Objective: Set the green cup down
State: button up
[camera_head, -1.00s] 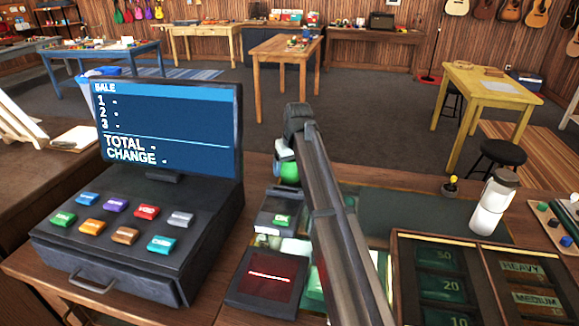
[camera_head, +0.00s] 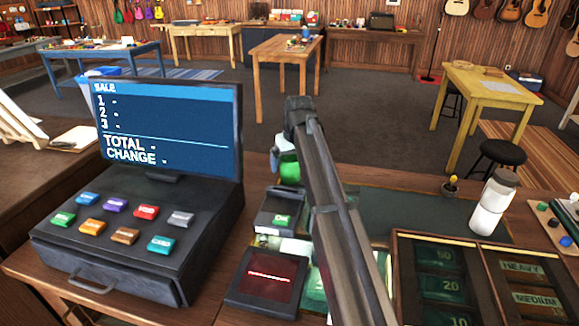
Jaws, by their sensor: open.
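The green cup (camera_head: 289,173) stands upright behind the small card reader, at the near counter's far side. My arm partly covers its right side. My gripper (camera_head: 286,157) is just above the cup, at the end of my dark arm. Only its pale side shows past the arm; its fingers are mostly hidden. It is open. I cannot tell whether the fingers still touch the cup's top.
A cash register (camera_head: 150,215) fills the left of the counter. A card reader (camera_head: 279,212) and a dark red-topped box (camera_head: 268,278) sit near my arm. A white bottle (camera_head: 492,203) and a divided wooden tray (camera_head: 470,240) stand right. A green mat (camera_head: 405,215) lies between.

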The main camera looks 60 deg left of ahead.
jog(key=v, duration=1)
jog(key=shift+a, duration=0.1)
